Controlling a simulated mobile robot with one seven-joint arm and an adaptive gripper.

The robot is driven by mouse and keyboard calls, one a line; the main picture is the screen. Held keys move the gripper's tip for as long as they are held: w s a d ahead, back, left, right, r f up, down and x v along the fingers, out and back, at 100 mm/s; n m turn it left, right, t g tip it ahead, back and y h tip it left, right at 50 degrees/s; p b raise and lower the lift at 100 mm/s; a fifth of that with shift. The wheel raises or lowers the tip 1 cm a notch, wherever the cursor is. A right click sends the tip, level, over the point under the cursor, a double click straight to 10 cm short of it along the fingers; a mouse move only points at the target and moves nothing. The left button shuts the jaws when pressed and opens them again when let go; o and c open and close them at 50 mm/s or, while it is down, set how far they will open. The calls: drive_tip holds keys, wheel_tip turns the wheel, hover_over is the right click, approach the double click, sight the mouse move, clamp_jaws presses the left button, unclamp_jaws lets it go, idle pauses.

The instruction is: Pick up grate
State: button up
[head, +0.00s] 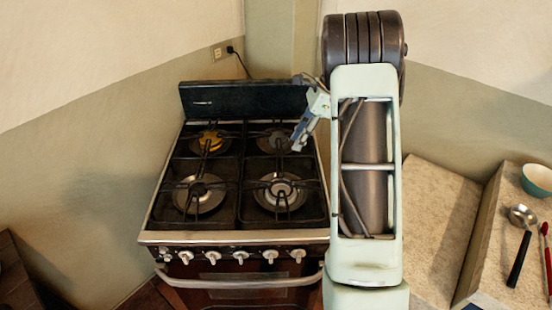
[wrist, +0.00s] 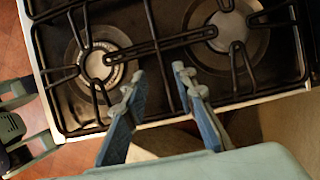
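A black wire grate (head: 280,163) covers the right-hand burners of the stove. In the wrist view, the grate (wrist: 160,44) spans two round burners, with thin bars reaching over each. My gripper (head: 297,146) is over the rear right part of the stove in the head view. In the wrist view, my gripper (wrist: 158,86) is open, with a clear gap between its two fingers. The fingertips overlap the grate's near edge in the picture. No grate bar is clearly held. Whether the fingers touch the grate cannot be told. My arm hides the area right of the stove.
The stove (head: 240,237) has front knobs and an oven handle (head: 240,282). A similar grate lies over the left burners. A counter (head: 435,215) stands to the right, with a teal bowl (head: 538,180), a ladle (head: 520,240) and a red-handled utensil (head: 546,255). Walls close in behind.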

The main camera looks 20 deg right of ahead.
sight(289, 156)
drive_tip(key=p+x, duration=0.1)
drive_tip(key=x, duration=0.7)
drive_tip(key=shift+w+d, duration=0.1)
drive_tip(key=shift+d, duration=0.1)
clamp_jaws()
drive_tip(key=shift+w, duration=0.1)
